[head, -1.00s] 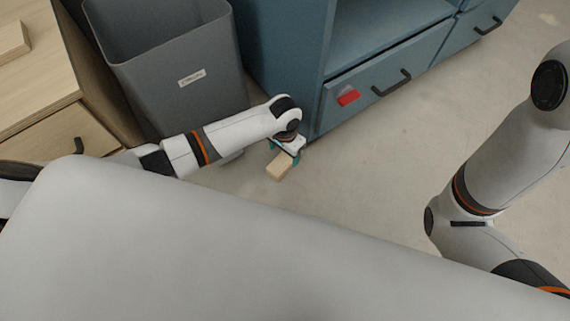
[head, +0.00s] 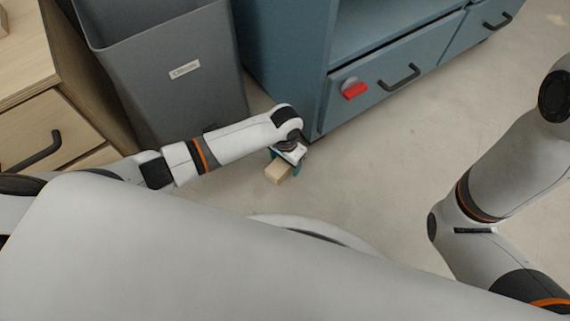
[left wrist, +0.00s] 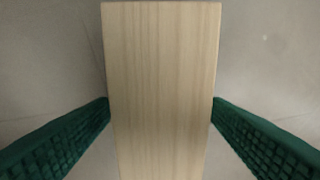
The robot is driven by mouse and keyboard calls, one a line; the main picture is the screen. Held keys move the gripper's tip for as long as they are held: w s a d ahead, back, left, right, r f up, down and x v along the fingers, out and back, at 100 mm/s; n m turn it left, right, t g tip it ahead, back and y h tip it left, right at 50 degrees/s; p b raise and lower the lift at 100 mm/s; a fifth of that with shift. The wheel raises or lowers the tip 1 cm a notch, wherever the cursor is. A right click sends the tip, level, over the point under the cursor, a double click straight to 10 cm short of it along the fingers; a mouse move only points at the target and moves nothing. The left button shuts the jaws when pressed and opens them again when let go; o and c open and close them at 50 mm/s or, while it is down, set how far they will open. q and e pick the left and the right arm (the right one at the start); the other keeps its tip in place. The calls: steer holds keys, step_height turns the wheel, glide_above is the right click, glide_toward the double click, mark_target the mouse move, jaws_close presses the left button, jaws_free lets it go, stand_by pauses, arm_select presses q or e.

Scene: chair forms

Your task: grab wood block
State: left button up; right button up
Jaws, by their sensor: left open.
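The wood block (head: 277,173) is pale and rectangular and lies on the floor in front of the blue cabinet. In the left wrist view the block (left wrist: 162,80) fills the middle and runs lengthwise between the two green fingers. My left gripper (head: 284,163) is at the block from above, and it hides part of it in the head view. In the left wrist view the left gripper (left wrist: 160,112) is open, with one finger on each side of the block. I cannot tell whether the fingers touch it. My right gripper is out of view.
The blue cabinet (head: 290,60) with a drawer and a red item (head: 355,90) on its front stands just behind the left gripper. A grey bin (head: 165,75) and a wooden drawer unit (head: 35,90) stand at the left. Floor (head: 390,170) to the right is clear.

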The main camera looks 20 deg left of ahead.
arm_select(q)
steer(key=shift+c, duration=0.3)
steer(key=c, duration=1.1)
